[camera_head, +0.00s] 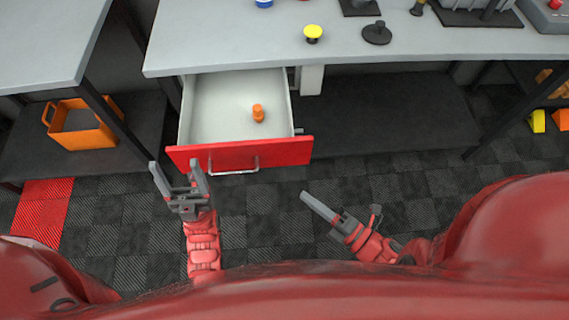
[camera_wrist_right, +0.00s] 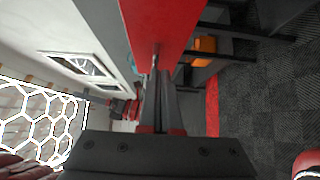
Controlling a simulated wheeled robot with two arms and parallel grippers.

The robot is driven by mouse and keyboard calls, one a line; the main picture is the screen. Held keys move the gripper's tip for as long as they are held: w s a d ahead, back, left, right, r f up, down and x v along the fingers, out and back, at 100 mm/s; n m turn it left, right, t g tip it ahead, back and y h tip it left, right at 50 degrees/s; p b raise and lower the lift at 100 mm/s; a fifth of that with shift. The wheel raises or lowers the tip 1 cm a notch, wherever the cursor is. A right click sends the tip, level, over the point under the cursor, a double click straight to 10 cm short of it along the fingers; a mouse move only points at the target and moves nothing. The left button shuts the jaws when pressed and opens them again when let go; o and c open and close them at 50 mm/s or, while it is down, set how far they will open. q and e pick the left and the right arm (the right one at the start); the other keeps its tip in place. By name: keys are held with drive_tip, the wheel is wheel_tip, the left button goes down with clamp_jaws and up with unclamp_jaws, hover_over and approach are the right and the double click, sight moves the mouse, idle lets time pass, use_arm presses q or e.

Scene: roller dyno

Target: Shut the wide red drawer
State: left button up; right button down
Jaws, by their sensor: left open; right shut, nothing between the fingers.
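The wide red drawer (camera_head: 285,151) stands pulled out under the grey workbench in the head view. Its white inside is open to view, with a small orange bottle-like item (camera_head: 258,113) in it. A metal bar handle (camera_head: 233,170) is on its red front. My left gripper (camera_head: 180,174) is open, close to the left end of the drawer front. Whether it touches the front is unclear. My right gripper (camera_head: 308,198) is shut and empty, in front of and to the right of the drawer. In the right wrist view its closed fingers (camera_wrist_right: 157,90) point toward the red drawer front (camera_wrist_right: 158,30).
The workbench top (camera_head: 230,35) holds a yellow-topped knob (camera_head: 313,33) and a black round piece (camera_head: 377,33). An orange crate (camera_head: 85,128) sits on a lower shelf at left. Table legs flank the drawer. Checkered floor in front is free.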

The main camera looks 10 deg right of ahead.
sight(271, 157)
drive_tip(key=b+x, duration=0.1)
drive_tip(key=x, duration=0.2)
drive_tip(key=d+b+x, duration=0.1)
drive_tip(key=x, duration=0.3)
drive_tip(key=w+b+x, duration=0.1)
drive_tip(key=x, duration=0.2)
drive_tip(key=shift+w, duration=0.25)
drive_tip(key=shift+w+d, duration=0.1)
drive_tip(key=shift+w, duration=0.5)
